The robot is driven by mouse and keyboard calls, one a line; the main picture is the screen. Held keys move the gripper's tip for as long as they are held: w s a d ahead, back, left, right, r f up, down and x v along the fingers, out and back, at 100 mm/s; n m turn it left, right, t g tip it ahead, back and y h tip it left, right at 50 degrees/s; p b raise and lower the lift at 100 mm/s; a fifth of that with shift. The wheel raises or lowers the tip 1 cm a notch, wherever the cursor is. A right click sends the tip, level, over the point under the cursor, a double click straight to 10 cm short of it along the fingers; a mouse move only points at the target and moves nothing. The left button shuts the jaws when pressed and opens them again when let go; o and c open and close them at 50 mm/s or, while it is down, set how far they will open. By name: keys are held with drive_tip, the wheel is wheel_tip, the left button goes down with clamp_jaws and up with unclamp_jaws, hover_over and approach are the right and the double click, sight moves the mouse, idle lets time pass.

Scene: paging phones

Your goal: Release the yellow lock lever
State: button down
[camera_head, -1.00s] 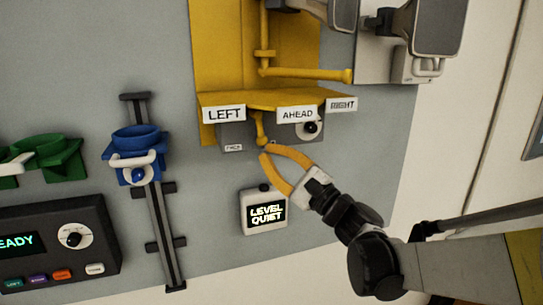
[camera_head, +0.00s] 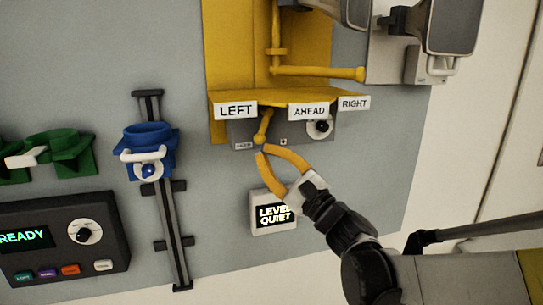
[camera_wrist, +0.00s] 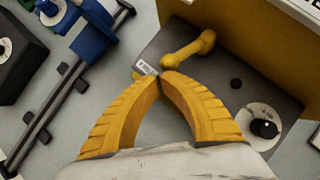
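The yellow lock lever (camera_head: 263,127) is a short rod with a rounded knob, hanging below the yellow shelf in front of a grey box. Its knob end tilts down and left, towards a small label (camera_head: 243,145) on the box. My gripper (camera_head: 261,150) has orange fingers with their tips together, just below the knob. In the wrist view, the lever (camera_wrist: 190,48) lies just beyond the closed tips (camera_wrist: 160,76), with its knob end close to them. I cannot tell whether they touch. Nothing shows between the fingers.
A dark knob on a white dial (camera_head: 319,128) sits on the grey box, right of the lever. LEFT, AHEAD and RIGHT signs edge the yellow shelf (camera_head: 265,97) above. A small LEVEL QUIET display (camera_head: 273,212) is below my fingers. A blue slider holder (camera_head: 150,150) stands left.

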drive_tip(key=s+d+f+b, duration=0.3)
drive_tip(key=s+d+f, duration=0.2)
drive_tip(key=s+f, duration=0.3)
drive_tip(key=shift+d+f+b, duration=0.3)
drive_tip(key=shift+d+f, duration=0.05)
drive_tip(key=shift+f, duration=0.05)
drive_tip(key=s+a+f+n+g+h+b, duration=0.1)
drive_tip(key=s+f+n+g+h+b, duration=0.3)
drive_tip(key=f, duration=0.5)
drive_tip(key=s+a+f+n+g+h+b, duration=0.1)
drive_tip(key=s+f+n+g+h+b, duration=0.25)
drive_tip(key=f+n, duration=0.5)
drive_tip(key=s+d+f+n+g+h+b, duration=0.1)
drive_tip(key=s+d+f+n+h+b, duration=0.1)
drive_tip(key=s+d+f, duration=0.3)
drive_tip(key=s+d+f+n+g+h+b, duration=0.1)
drive_tip(key=s+d+f+n+h+b, duration=0.1)
drive_tip(key=s+d+f+h, duration=0.3)
drive_tip(key=d+f, duration=0.3)
drive_tip(key=d, duration=0.3)
drive_tip(key=shift+s, duration=0.4)
